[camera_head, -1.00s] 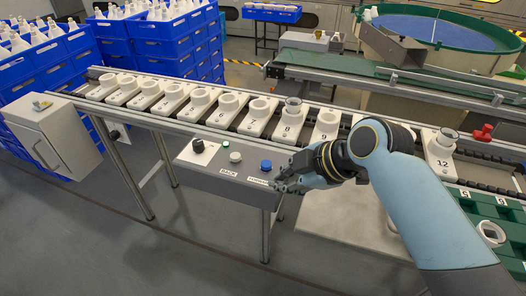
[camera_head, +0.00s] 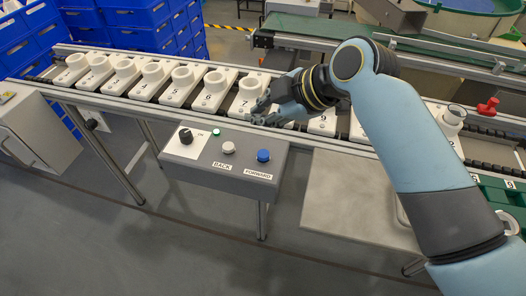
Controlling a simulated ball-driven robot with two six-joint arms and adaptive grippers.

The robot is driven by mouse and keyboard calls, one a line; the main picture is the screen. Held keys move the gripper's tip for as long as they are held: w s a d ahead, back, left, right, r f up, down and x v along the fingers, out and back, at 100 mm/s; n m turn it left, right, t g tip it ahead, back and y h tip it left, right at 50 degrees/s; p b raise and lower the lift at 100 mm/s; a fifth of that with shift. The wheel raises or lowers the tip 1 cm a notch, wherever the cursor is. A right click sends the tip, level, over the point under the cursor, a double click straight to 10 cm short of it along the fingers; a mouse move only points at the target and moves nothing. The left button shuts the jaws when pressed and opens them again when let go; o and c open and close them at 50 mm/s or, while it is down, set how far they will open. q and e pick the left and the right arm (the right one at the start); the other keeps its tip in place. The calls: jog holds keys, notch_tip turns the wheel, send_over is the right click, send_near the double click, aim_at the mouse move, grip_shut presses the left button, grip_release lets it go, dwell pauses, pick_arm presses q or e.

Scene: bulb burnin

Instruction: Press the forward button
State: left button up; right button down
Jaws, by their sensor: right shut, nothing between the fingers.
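The blue forward button (camera_head: 263,156) sits on the right part of the grey control box (camera_head: 212,178), above a label reading FORWARD. A white button (camera_head: 228,148) with the label BACK is left of it, and a black knob (camera_head: 186,136) is further left. My right gripper (camera_head: 254,118) is shut and empty. In the picture it appears above and slightly left of the blue button, in front of the numbered holders, apart from the button. My left gripper is out of view.
A conveyor with numbered white holders (camera_head: 183,84) runs behind the control box. A grey plate (camera_head: 350,200) lies right of the box. A red part (camera_head: 488,106) is on the conveyor's right side. Blue crates (camera_head: 135,18) stand behind. The floor in front is free.

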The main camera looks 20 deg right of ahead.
notch_tip(320, 180, down, 3)
jog(key=b, duration=0.7)
send_over(262, 156)
notch_tip(262, 156, down, 4)
jog(key=shift+f, duration=0.1)
jog(key=shift+f+b, duration=0.3)
jog(key=shift+f, duration=0.4)
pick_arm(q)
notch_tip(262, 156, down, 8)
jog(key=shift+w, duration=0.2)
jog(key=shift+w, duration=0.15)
pick_arm(e)
jog(key=shift+f, duration=0.35)
